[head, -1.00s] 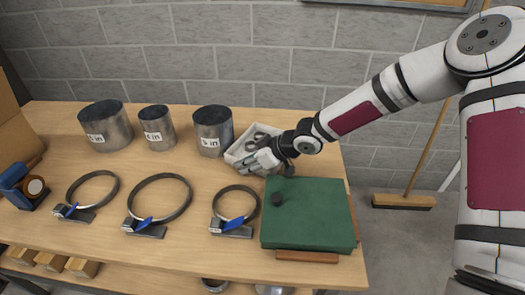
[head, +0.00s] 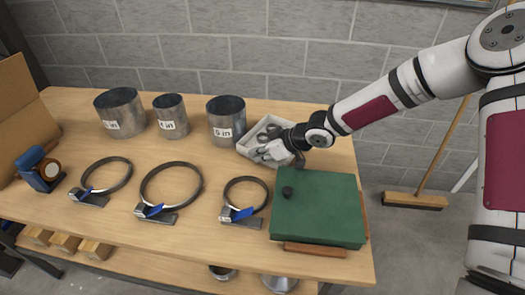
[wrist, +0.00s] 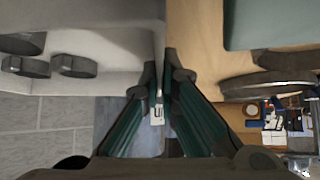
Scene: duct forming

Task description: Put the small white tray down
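The small white tray (head: 303,124) is at the back right of the workbench, just right of the duct labelled 5 in and behind the green box. Several dark metal rings (wrist: 75,66) lie in it.
Three metal ducts (head: 227,122) stand left of the tray along the back. Three ring clamps (head: 246,203) lie in front. The green box (head: 318,215) with a black knob is close in front of the tray. A block wall (head: 230,60) is behind the bench.

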